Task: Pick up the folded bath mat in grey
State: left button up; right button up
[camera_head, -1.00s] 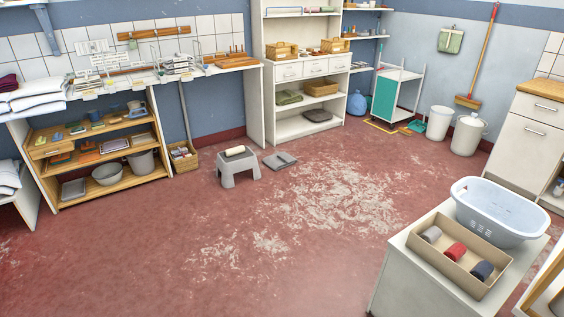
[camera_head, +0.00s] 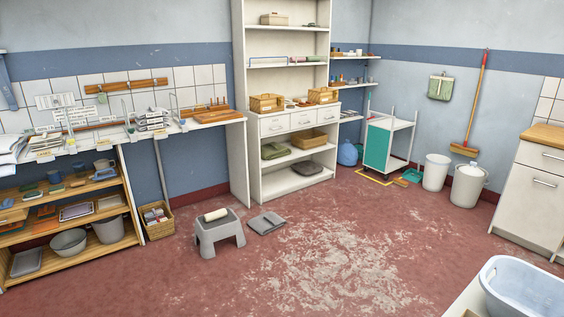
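A flat grey folded cloth-like item (camera_head: 267,223) lies on the red floor, just right of a grey step stool (camera_head: 218,230). I cannot tell for sure which grey item is the bath mat. Neither of my grippers shows in the view.
A cream roll (camera_head: 216,215) lies on the stool. A wooden crate (camera_head: 157,221) stands left of it. A teal-sided trolley (camera_head: 386,142) and white bins (camera_head: 467,185) stand at the back right. A pale blue tub (camera_head: 525,288) is at lower right. The middle floor is open.

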aim_at(263, 224)
jog(key=i+u, duration=0.1)
jog(key=i, duration=2.45)
